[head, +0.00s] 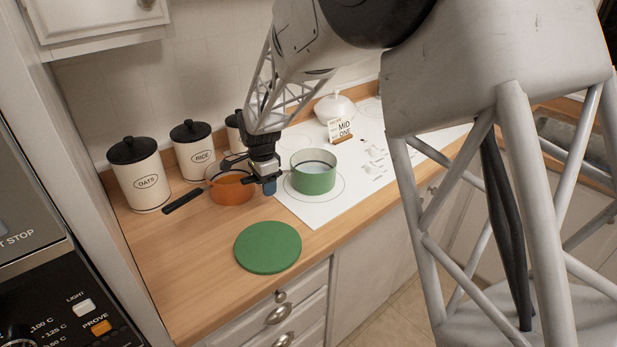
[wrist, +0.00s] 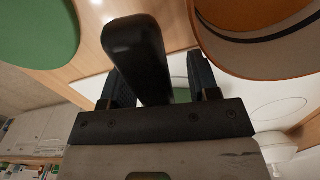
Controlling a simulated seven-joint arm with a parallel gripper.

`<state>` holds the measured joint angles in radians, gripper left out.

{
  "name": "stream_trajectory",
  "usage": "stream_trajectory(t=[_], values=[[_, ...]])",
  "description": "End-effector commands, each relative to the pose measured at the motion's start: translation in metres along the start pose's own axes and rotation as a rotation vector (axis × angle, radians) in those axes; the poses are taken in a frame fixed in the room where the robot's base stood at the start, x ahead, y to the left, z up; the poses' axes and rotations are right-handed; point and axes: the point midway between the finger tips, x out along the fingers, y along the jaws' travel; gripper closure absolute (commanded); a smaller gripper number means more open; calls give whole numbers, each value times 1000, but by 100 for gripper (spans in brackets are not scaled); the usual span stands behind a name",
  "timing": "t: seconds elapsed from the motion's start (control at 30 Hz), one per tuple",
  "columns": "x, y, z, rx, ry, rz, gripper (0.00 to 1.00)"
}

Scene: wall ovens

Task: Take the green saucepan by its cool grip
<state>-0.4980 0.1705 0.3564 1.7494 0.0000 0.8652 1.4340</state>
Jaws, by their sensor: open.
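The green saucepan (head: 313,180) stands upright on the white cooktop, its rim open at the top. My gripper (head: 268,185) is at its left side, pointing down between it and the orange saucepan. In the wrist view a thick black handle (wrist: 138,45) lies between the two fingers of my gripper (wrist: 160,72), which are apart. It appears to be the green saucepan's grip; in the head view my gripper hides it. Whether either finger touches it I cannot tell. A small green patch beside the handle may be the pan's wall.
An orange saucepan (head: 230,188) stands close left of my gripper, its black handle (head: 183,201) pointing left. It also shows in the wrist view (wrist: 250,55). A green round disc (head: 268,247) lies on the wooden counter (head: 190,270). Canisters (head: 138,180) and a sign (head: 341,128) stand behind.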

Motion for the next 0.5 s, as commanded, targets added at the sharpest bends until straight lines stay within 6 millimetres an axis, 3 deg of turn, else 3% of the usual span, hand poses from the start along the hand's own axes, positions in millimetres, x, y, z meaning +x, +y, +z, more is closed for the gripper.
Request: stream_trajectory(t=[0.07, 0.43, 0.5], values=[[0, 0, 0, 0, 0, 0, 45], [0, 0, 0, 0, 0, 0, 100], [0, 0, 0, 0, 0, 0, 100]])
